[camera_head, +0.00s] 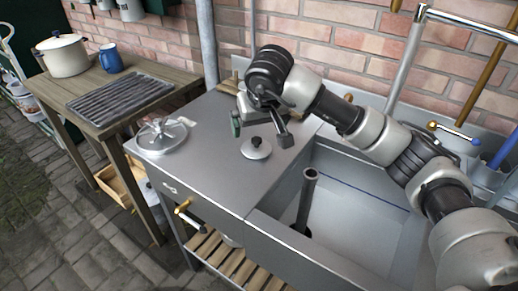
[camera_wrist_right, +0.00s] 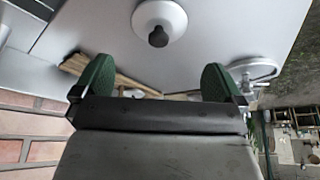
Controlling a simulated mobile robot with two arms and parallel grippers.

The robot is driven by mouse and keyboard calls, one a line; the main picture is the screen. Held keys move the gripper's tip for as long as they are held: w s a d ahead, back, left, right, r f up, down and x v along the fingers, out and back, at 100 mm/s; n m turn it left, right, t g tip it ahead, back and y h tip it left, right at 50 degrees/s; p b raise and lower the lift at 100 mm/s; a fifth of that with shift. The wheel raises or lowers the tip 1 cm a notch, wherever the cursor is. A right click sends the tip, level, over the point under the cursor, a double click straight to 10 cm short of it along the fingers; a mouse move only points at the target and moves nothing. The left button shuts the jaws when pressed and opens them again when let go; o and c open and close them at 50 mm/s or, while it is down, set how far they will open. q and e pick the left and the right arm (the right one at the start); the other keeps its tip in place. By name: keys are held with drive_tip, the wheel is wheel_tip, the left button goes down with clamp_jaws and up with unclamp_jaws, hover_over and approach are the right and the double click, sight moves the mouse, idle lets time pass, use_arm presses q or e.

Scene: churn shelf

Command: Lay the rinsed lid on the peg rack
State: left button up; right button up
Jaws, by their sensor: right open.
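A small round grey lid with a black knob (camera_head: 257,150) lies flat, knob up, on the steel counter left of the sink. It also shows in the right wrist view (camera_wrist_right: 172,18), at the top and apart from the fingers. My right gripper (camera_head: 260,131) is open and empty above the counter, near the lid; its green finger pads stand wide apart in the wrist view (camera_wrist_right: 156,74). A wooden slatted piece, perhaps the peg rack, stands at the back of the counter behind the gripper (camera_head: 228,86) and is partly hidden. It also shows in the wrist view (camera_wrist_right: 112,72).
A larger metal lid-like disc with a spoked top (camera_head: 160,136) lies at the counter's left end. The sink (camera_head: 355,215), with an upright dark pipe (camera_head: 306,200), is to the right. A wooden table (camera_head: 105,128) holds a ribbed mat, a pot (camera_head: 64,57) and a blue mug (camera_head: 111,58).

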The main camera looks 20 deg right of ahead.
sight(257, 140)
drive_tip(key=x, duration=0.7)
drive_tip(key=shift+s+d+f, duration=0.15)
drive_tip(key=shift+f, duration=0.5)
use_arm(q)
drive_tip(key=shift+s, duration=0.3)
use_arm(e)
drive_tip(key=c, duration=0.9)
drive_tip(key=shift+r, duration=0.15)
